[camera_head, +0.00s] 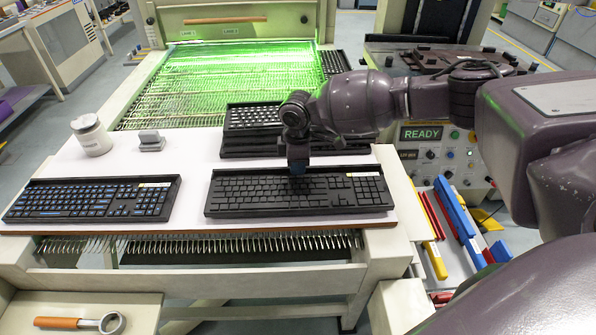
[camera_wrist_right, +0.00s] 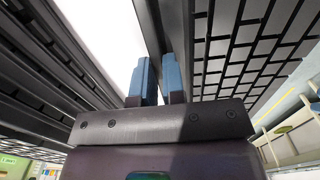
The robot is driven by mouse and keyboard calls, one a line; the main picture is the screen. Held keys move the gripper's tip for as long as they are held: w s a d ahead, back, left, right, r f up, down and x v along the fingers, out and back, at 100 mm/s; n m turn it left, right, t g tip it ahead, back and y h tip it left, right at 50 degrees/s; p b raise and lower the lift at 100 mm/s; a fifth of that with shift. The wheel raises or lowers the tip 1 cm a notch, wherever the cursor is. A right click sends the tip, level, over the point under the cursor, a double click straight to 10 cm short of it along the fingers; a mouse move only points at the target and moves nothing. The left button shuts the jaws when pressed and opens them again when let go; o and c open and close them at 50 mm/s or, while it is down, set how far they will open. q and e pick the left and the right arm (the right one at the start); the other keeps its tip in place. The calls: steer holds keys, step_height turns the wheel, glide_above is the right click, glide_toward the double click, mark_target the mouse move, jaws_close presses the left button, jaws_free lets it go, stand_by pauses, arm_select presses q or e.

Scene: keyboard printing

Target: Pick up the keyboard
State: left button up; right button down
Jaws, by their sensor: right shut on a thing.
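A black keyboard (camera_head: 250,193) in a dark frame lies near the front edge of the white table, right of centre in the head view. My right gripper (camera_head: 298,168) reaches down to the keyboard's back edge, near its middle. In the right wrist view its two blue fingers (camera_wrist_right: 160,75) are shut on the thin dark rim, one finger on each side. The keyboard's keys (camera_wrist_right: 245,40) fill the right of that view. Whether the keyboard touches the table or is slightly raised I cannot tell. My left gripper is not in view.
A second keyboard (camera_head: 85,198) lies at the left of the white table (camera_head: 190,175). A stack of dark keyboards (camera_head: 250,145) stands just behind my gripper. A white jar (camera_head: 91,137) and a grey block (camera_head: 150,140) stand back left. Coloured bars (camera_head: 455,215) lie at the right.

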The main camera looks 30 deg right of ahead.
step_height(320, 180, up, 19)
steer(key=p, duration=0.2)
steer(key=shift+f, duration=0.1)
steer(key=c, duration=1.8)
jaws_free()
jaws_close()
steer(key=shift+f, duration=0.1)
